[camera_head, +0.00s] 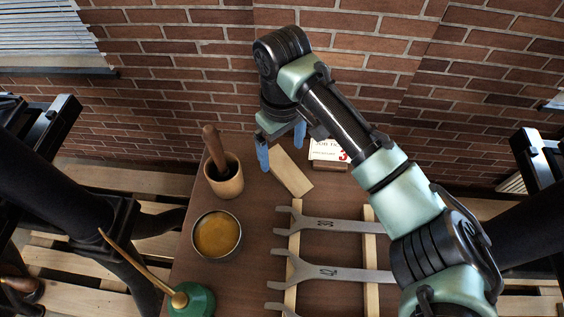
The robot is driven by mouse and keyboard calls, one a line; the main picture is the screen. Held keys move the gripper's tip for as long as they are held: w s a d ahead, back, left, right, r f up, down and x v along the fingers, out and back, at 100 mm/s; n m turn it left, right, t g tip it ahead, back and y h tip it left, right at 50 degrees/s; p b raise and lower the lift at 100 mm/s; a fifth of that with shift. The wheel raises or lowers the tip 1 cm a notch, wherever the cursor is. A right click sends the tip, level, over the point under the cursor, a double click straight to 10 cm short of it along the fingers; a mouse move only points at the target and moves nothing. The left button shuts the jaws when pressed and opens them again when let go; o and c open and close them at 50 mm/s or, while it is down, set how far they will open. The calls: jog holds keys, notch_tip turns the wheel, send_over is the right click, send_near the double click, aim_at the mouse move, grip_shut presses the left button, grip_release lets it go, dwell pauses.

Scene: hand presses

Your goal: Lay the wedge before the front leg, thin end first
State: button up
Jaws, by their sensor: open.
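A pale wooden block, which looks like the wedge (292,175), lies slantwise on the brown bench top. Which of its ends is thin I cannot tell. My gripper (281,146) is open, its blue fingers on either side of the wedge's far end. Whether they touch it is not clear, and my wrist is above that end. Black press frames stand at both sides, with a dark splayed leg (125,225) at the left. I cannot tell which leg is the front one.
A wooden cup (226,182) with a handle in it, a tin of amber paste (217,236) and a green oil can (193,301) line the bench's left side. Several spanners (335,272) lie across wooden strips. A job card (327,150) stands near the brick wall (190,100). Slatted pallets lie below.

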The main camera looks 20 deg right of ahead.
aim_at(282, 165)
notch_tip(282, 165, down, 4)
jog(key=shift+s+f+p, duration=0.1)
jog(key=shift+p, duration=0.35)
grip_shut()
